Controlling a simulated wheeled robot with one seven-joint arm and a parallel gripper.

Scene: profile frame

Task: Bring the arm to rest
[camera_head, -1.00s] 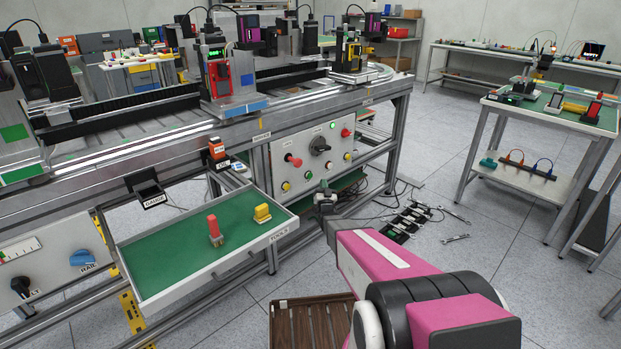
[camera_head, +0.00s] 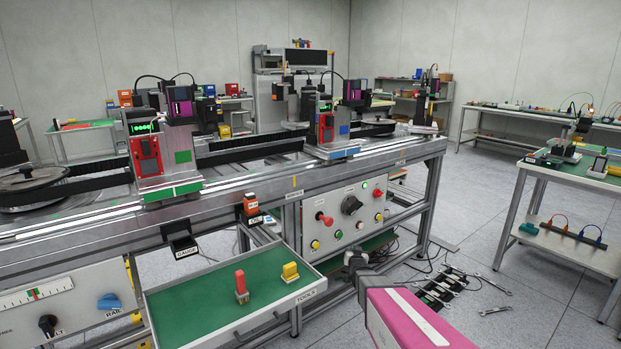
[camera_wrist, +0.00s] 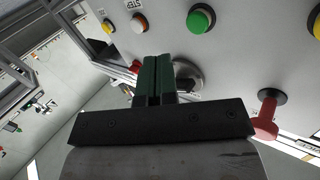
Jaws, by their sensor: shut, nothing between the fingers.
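My gripper (camera_wrist: 158,80) shows in the wrist view as two dark green fingers pressed together, with nothing between them. Behind them is the pale control panel (camera_wrist: 235,65), and the fingertips overlap its round dark knob (camera_wrist: 188,72). I cannot tell the exact gap to the panel. In the head view my gripper (camera_head: 354,260) is a small dark shape below the control panel (camera_head: 335,217), in front of the machine line. My pink arm link stretches from it to the bottom edge.
A red lever (camera_wrist: 266,120) sticks out beside my gripper. Wrenches (camera_head: 492,283) lie on the floor at right. Open floor lies beyond.

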